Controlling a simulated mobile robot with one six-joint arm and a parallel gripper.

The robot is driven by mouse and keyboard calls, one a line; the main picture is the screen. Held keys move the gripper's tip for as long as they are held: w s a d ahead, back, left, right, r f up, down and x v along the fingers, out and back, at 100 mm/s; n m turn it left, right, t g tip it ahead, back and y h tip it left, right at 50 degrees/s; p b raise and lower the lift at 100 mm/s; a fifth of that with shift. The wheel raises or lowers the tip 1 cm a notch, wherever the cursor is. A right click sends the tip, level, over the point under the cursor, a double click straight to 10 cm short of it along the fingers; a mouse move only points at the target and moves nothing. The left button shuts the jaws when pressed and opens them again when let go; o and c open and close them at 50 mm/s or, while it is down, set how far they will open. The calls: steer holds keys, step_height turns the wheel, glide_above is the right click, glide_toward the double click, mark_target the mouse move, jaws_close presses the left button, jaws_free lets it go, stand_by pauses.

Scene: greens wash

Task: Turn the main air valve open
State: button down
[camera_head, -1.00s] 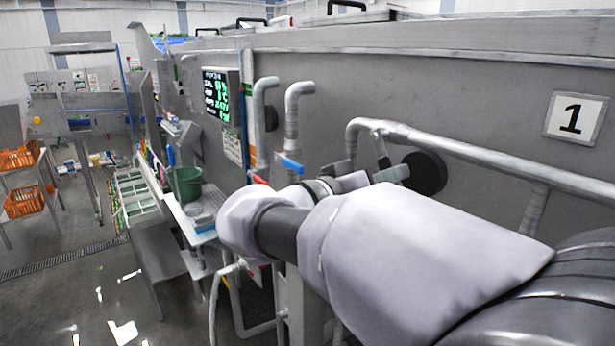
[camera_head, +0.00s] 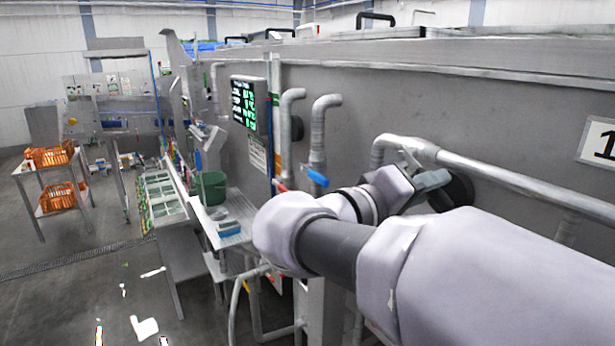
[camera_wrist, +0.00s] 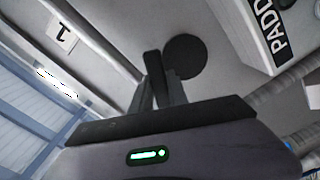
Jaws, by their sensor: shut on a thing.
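My gripper (camera_head: 432,181) reaches this spot from the left, in front of a black round disc (camera_head: 458,188). In the wrist view my gripper's dark fingers (camera_wrist: 158,92) are close together around a dark upright bar (camera_wrist: 152,66), which appears to be the lever. The black disc (camera_wrist: 185,57) is just behind. My fingers hide the lower part of the bar, so its exact angle is hard to tell.
Two grey pipes with a blue handle (camera_head: 316,176) and a red handle (camera_head: 281,186) stand left of the valve. A screen (camera_head: 244,105) hangs on the wall. A green bucket (camera_head: 209,187) stands on a side bench.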

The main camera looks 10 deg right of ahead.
stand_by(0.3)
steer(key=c, duration=1.3)
jaws_free()
steer(key=shift+a, duration=0.1)
